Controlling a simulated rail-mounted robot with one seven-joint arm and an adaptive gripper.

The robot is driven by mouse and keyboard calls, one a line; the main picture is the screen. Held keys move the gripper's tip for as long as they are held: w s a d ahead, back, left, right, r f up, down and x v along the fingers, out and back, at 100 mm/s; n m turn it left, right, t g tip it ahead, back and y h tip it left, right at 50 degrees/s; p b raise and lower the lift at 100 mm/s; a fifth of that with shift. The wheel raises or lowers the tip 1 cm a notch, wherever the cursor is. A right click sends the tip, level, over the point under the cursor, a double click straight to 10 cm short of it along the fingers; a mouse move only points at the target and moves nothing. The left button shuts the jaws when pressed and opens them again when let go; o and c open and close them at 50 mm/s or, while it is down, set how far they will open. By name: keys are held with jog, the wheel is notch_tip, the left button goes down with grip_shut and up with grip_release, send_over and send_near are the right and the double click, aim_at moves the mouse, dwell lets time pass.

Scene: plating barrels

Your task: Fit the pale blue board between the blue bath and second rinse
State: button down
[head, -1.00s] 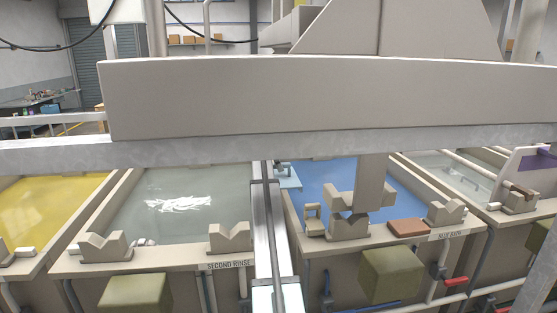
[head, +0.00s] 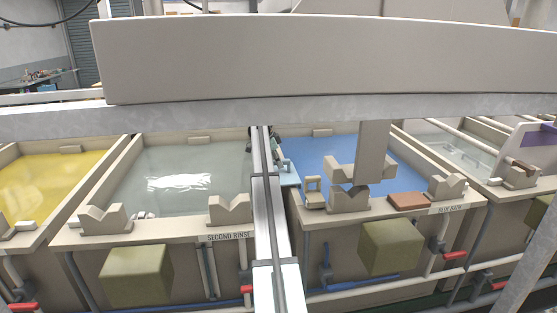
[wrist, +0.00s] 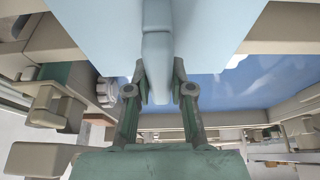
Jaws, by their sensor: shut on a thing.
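The pale blue board (wrist: 90,22) fills the top of the wrist view. My gripper (wrist: 160,88) is shut on the pale blue rib or handle at its middle, with one finger on each side. In the head view, a small part of the board (head: 289,174) shows at the left edge of the blue bath (head: 325,160), beside the second rinse (head: 185,165). A bright metal bar in front hides most of that gap. I cannot tell whether the board touches either tank.
A broad beige beam (head: 320,60) crosses the head view above the tanks. A beige hanger (head: 372,155) comes down over the blue bath's front rim. V-shaped supports (head: 230,209) stand on the rims. A yellow bath (head: 50,185) lies at the far left.

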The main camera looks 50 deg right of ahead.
jog(key=shift+f, duration=0.6)
dwell(0.5)
jog(key=c, duration=0.9)
grip_release()
jog(key=shift+c, duration=0.2)
jog(key=shift+r+p, duration=0.6)
jog(key=shift+r, duration=2.9)
jog(key=shift+r, duration=0.1)
jog(key=p+v, duration=0.1)
jog(key=v, duration=0.6)
jog(key=shift+s+d+r+p, duration=0.2)
jog(key=shift+s+r+p, duration=0.05)
jog(key=shift+r+p, duration=0.2)
